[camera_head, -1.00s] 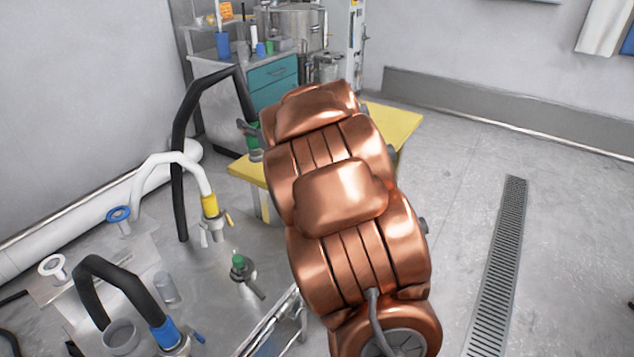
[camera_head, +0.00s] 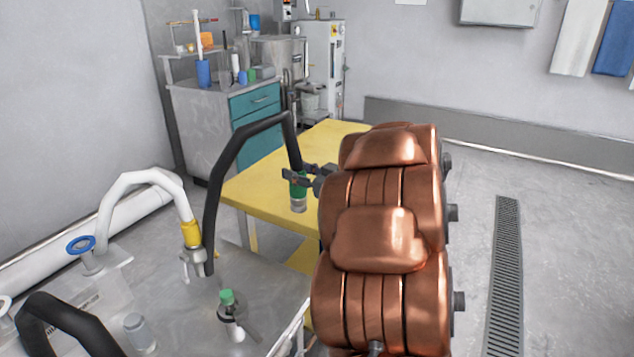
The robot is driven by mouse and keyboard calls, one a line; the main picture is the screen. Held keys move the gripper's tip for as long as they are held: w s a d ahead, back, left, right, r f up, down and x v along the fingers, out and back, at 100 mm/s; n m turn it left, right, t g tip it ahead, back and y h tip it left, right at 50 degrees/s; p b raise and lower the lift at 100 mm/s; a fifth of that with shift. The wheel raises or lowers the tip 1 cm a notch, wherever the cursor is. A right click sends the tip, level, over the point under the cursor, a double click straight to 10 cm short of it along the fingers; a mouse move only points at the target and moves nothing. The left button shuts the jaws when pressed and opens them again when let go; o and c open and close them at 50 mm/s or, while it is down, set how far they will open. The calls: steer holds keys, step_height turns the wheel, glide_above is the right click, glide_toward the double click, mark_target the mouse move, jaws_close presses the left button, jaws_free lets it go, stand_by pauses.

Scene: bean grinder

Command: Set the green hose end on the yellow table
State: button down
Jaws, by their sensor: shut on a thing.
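The green hose end (camera_head: 298,187) is a green collar with a metal tip at the end of a black hose (camera_head: 233,150). It points down in front of the near part of the yellow table (camera_head: 262,194); I cannot tell its exact height over the top. My gripper (camera_head: 299,178) is shut around the green collar, with one dark finger showing on its left. My copper arm hides the table's right side. The hose arches up and over to the left, down to the metal bench.
The metal bench (camera_head: 180,300) at lower left holds a white hose with a yellow collar (camera_head: 191,234), a green-capped fitting (camera_head: 228,303) and a blue-ringed port (camera_head: 80,245). A teal-drawer cabinet (camera_head: 256,101) stands behind the table. The visible tabletop is bare.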

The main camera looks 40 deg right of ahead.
steer(key=w+d+f+b, duration=0.1)
steer(key=w+d+f, duration=0.1)
steer(key=d, duration=0.4)
steer(key=w+d+f, duration=0.2)
steer(key=w+d, duration=0.2)
steer(key=d, duration=0.3)
steer(key=shift+w+f+b, duration=0.3)
steer(key=shift+f+b, duration=0.05)
steer(key=shift+f, duration=0.05)
steer(key=shift+d+f, duration=0.1)
steer(key=c, duration=0.6)
jaws_free()
steer(key=s, duration=0.8)
steer(key=s+d+p, duration=0.1)
steer(key=s, duration=0.3)
